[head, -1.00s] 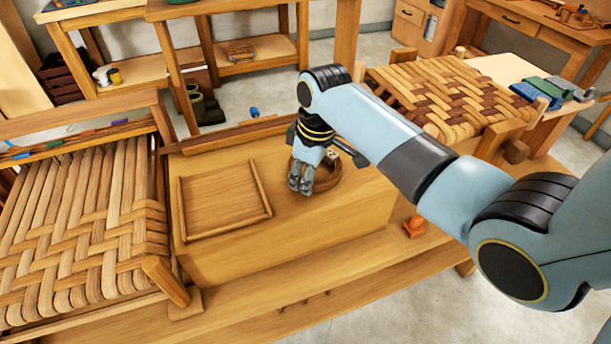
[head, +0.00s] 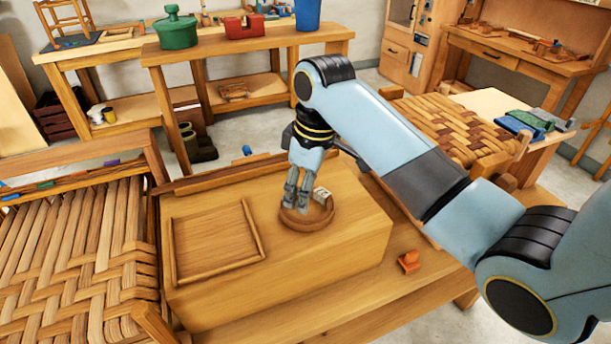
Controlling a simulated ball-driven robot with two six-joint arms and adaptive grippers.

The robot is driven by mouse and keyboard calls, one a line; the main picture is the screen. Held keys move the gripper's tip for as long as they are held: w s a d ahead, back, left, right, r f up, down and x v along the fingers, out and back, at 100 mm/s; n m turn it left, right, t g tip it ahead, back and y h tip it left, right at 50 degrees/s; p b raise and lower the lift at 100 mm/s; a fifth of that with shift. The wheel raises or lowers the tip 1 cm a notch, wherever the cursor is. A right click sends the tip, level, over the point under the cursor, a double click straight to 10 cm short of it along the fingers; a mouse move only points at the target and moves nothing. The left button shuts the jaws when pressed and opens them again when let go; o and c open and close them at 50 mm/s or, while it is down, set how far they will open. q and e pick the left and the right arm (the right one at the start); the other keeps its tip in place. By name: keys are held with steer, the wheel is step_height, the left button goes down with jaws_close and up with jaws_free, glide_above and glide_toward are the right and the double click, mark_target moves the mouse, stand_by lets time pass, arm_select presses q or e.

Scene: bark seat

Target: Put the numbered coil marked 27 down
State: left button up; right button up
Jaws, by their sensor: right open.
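A brown ring-shaped coil (head: 309,219) lies flat on the top of a wooden block-like bench (head: 350,232), to the right of a thin-railed square frame. A small pale tag (head: 321,195) sits on its far right side; its number is too small to read. My right gripper (head: 297,203) points down over the left part of the coil. Its fingers are open and hide some of the coil's inside. I cannot tell whether they touch it. My left gripper is out of view.
The railed frame (head: 217,240) on the bench top is empty. A woven bark seat (head: 70,250) stands at the left, another woven seat (head: 455,125) at the back right. An orange object (head: 409,262) lies on the lower board. Bench top right of the coil is clear.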

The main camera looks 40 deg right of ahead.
steer(key=r, duration=0.3)
steer(key=shift+s+d+r, duration=0.15)
steer(key=shift+s+r, duration=0.1)
steer(key=shift+r, duration=0.15)
